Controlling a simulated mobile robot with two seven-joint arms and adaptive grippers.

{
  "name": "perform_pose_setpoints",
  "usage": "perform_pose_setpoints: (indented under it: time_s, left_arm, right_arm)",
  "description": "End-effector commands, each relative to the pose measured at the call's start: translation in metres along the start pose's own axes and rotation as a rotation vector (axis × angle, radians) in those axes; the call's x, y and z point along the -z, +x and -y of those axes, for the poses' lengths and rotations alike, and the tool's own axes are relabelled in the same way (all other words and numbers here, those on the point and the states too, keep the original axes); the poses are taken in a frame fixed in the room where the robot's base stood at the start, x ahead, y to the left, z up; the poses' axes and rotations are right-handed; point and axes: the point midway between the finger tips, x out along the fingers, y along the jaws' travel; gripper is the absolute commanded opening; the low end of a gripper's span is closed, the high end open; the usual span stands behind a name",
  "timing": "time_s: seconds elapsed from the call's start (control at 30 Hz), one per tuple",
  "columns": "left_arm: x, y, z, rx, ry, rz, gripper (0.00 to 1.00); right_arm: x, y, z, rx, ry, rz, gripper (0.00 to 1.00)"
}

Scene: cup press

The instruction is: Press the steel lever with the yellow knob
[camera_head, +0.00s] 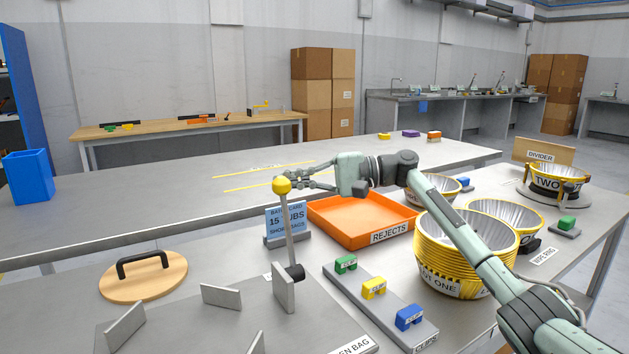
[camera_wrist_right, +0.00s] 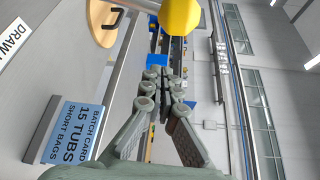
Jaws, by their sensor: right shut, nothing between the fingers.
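The steel lever (camera_head: 291,238) stands nearly upright, leaning slightly, from a dark pivot beside a grey plate. Its yellow knob (camera_head: 282,186) is at the top. My right gripper (camera_head: 290,177) is shut and empty, at about knob height, its fingers close to the knob and partly behind it in the head view. In the right wrist view the knob (camera_wrist_right: 180,15) shows at the top edge, beyond the closed fingertips (camera_wrist_right: 162,80) with a gap in the picture. I cannot tell from the head view whether they touch. My left gripper is not in view.
A blue batch card (camera_head: 286,220) stands just behind the lever. The orange rejects tray (camera_head: 362,232) lies right of it, under my right arm. A clip holder (camera_head: 385,312), stacked tubs (camera_head: 440,263) and a round wooden lid (camera_head: 143,285) are nearby. Upright grey plates (camera_head: 221,295) stand in front.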

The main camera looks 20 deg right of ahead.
Motion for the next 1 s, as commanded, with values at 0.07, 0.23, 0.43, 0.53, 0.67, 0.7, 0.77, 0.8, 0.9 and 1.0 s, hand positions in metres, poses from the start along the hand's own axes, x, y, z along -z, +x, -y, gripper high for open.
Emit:
perform_pose_setpoints:
  time_s: [0.07, 0.23, 0.43, 0.53, 0.67, 0.7, 0.77, 0.8, 0.9, 1.0]
  left_arm:
    - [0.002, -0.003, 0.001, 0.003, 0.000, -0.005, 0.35]
    - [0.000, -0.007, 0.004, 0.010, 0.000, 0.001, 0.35]
    - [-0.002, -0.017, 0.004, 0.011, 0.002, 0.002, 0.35]
    - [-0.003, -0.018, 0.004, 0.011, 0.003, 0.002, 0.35]
    - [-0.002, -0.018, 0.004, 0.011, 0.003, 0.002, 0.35]
    - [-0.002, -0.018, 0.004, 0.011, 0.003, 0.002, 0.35]
    - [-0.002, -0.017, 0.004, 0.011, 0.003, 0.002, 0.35]
    - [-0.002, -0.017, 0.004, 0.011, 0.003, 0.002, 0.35]
    - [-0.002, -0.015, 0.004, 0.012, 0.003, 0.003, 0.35]
    - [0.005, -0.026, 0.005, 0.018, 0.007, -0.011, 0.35]
  right_arm:
    - [-0.008, 0.000, -0.001, -0.002, -0.004, -0.003, 0.00]
    - [-0.028, -0.007, -0.002, -0.002, -0.002, -0.002, 0.00]
    - [-0.037, -0.010, -0.001, 0.000, 0.001, -0.002, 0.00]
    - [-0.038, -0.010, 0.000, 0.000, 0.001, -0.001, 0.00]
    - [-0.038, -0.010, 0.000, 0.001, 0.001, -0.001, 0.00]
    - [-0.038, -0.010, 0.000, 0.001, 0.001, -0.001, 0.00]
    - [-0.038, -0.010, 0.000, 0.001, 0.001, -0.001, 0.00]
    - [-0.038, -0.010, 0.000, 0.002, -0.001, -0.001, 0.00]
    - [-0.039, -0.010, -0.001, 0.008, -0.010, 0.000, 0.00]
    - [-0.041, -0.011, -0.001, 0.022, -0.034, 0.002, 0.00]
